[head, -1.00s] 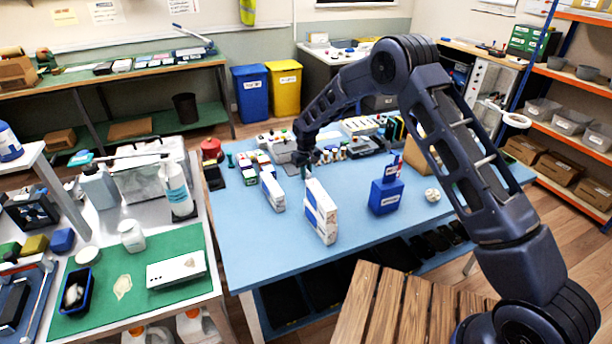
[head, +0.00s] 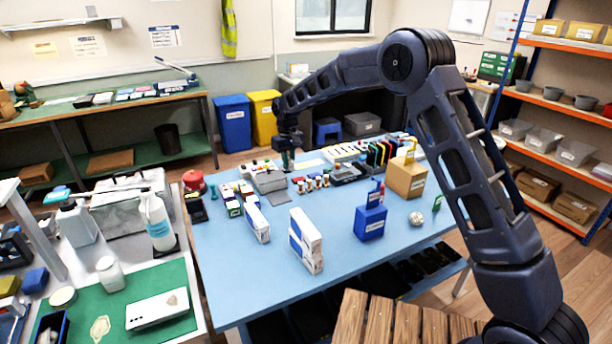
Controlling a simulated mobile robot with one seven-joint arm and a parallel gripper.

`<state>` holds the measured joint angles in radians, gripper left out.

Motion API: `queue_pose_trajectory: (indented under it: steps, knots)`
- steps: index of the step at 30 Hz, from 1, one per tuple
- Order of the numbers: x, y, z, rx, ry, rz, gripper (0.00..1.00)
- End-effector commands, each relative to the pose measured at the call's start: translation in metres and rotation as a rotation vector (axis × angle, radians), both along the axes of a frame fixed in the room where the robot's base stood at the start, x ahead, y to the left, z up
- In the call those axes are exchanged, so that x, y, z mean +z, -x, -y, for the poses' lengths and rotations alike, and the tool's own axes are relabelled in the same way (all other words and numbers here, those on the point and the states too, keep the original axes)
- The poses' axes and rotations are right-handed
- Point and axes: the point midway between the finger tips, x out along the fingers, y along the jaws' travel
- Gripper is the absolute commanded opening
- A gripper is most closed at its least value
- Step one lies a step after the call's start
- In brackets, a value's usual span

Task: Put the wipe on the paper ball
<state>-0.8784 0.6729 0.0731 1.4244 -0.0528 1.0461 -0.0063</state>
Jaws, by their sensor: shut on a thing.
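A crumpled whitish ball (head: 416,218), which looks like the paper ball, lies on the blue table to the right of a blue box. My gripper (head: 287,158) is at the far left part of the blue table, above its back edge area and well left of the ball. It is shut on a small dark teal thing, mostly hidden by the jaws; I cannot tell whether this is the wipe. A pale beige flat piece (head: 100,327) lies on the green mat at the lower left; I cannot tell what it is.
The blue table (head: 350,265) holds white-and-blue cartons (head: 305,240), a blue box (head: 370,222), a cardboard box (head: 407,177) and several small items along the back. Its front middle is clear. A wooden slatted surface (head: 385,325) is at the front.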

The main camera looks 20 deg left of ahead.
Motion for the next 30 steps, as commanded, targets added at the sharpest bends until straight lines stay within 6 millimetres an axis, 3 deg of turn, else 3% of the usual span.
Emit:
queue_pose_trajectory:
  steps: [7,11,14,21,30]
  knots:
    - [0.006,-0.003,0.005,-0.003,0.000,0.000,0.00]
    - [0.010,-0.017,0.028,-0.015,-0.001,-0.001,0.00]
    - [0.016,-0.035,0.060,-0.028,-0.002,-0.001,0.00]
    - [0.030,-0.072,0.157,-0.062,-0.005,-0.003,0.00]
    - [0.043,-0.097,0.282,-0.107,-0.005,-0.002,0.00]
